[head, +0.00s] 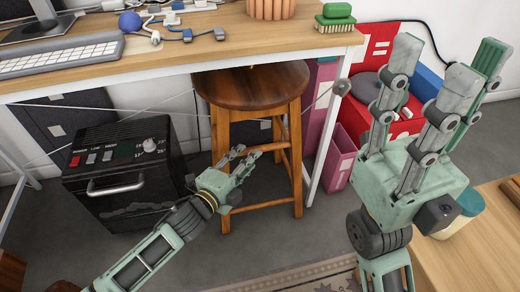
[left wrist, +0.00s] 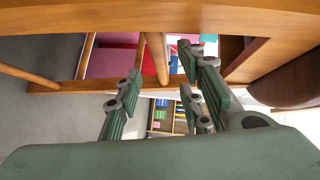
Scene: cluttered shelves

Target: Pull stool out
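A round wooden stool (head: 252,86) with a dark brown seat and lighter legs stands upright, partly beneath the desk's front edge. My left gripper (head: 244,157) is low in front of the stool, at its legs, below the seat. In the left wrist view its fingers (left wrist: 163,95) are spread open, with the stool's wooden parts (left wrist: 155,58) around and beyond them. I cannot tell whether a finger touches the wood. My right gripper (head: 445,62) is raised at the right, open and empty, away from the stool.
The desk (head: 200,54) carries a keyboard (head: 62,54) and small items. A black appliance (head: 125,172) stands left of the stool. Magenta binders (head: 340,158) and a red box (head: 385,42) are to its right. Grey floor and a rug (head: 305,276) lie in front.

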